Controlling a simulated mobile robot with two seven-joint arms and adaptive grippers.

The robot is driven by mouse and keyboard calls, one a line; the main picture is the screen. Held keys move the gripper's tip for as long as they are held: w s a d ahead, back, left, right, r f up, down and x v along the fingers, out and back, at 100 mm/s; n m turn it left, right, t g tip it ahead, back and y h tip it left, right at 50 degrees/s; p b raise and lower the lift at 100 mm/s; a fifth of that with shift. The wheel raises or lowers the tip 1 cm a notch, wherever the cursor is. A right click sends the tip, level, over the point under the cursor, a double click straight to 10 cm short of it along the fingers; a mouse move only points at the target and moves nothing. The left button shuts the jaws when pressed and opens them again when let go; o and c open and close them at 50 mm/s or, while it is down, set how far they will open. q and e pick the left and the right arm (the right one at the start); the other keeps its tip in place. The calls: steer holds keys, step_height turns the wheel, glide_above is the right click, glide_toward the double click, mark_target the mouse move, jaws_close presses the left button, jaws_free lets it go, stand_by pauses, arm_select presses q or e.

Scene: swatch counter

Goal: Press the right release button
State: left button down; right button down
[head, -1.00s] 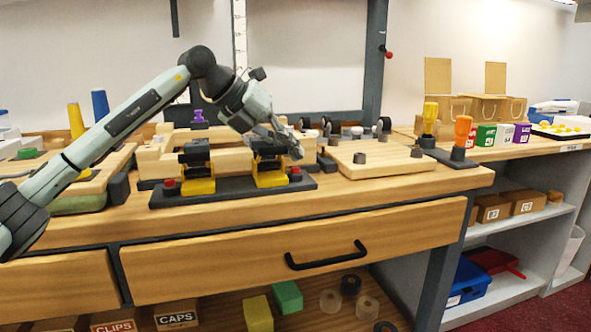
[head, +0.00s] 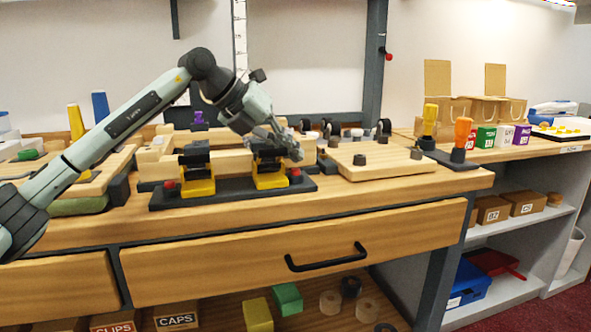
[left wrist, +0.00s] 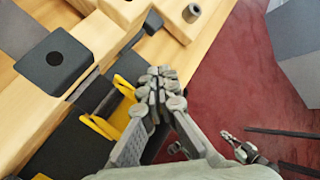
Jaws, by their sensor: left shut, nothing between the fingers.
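The black base plate (head: 232,192) lies at the front of the wooden counter and carries two yellow-and-black clamps. The right clamp (head: 270,178) has a red button (head: 295,175) at its right side. The left clamp (head: 198,182) has another red button (head: 170,188) at its left. My left gripper (head: 297,152) is shut and empty, a little above the right red button, and looks apart from it. In the left wrist view its closed fingers (left wrist: 160,85) are beside the yellow clamp part (left wrist: 122,92); I cannot make out the button there. A gripper-like part (left wrist: 243,150) low right may be my right gripper.
A wooden board (head: 385,163) with dark pegs lies to the right of the clamps. Wooden blocks stand behind the clamps. A drawer with a black handle (head: 326,257) is below the counter edge. Orange and yellow-handled tools stand farther right.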

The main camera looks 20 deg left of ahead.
mark_target(291, 176)
arm_select(q)
steer(key=shift+f, duration=0.45)
steer(key=shift+s+f+b, duration=0.1)
steer(key=shift+f+b, duration=0.45)
steer(key=shift+f, duration=0.5)
stand_by(1.1)
steer(key=shift+a+r+p, duration=0.1)
steer(key=shift+r+p, duration=0.7)
steer(key=shift+r, duration=0.45)
step_height(291, 176, up, 5)
steer(key=p, duration=0.4)
steer(key=shift+r, duration=0.1)
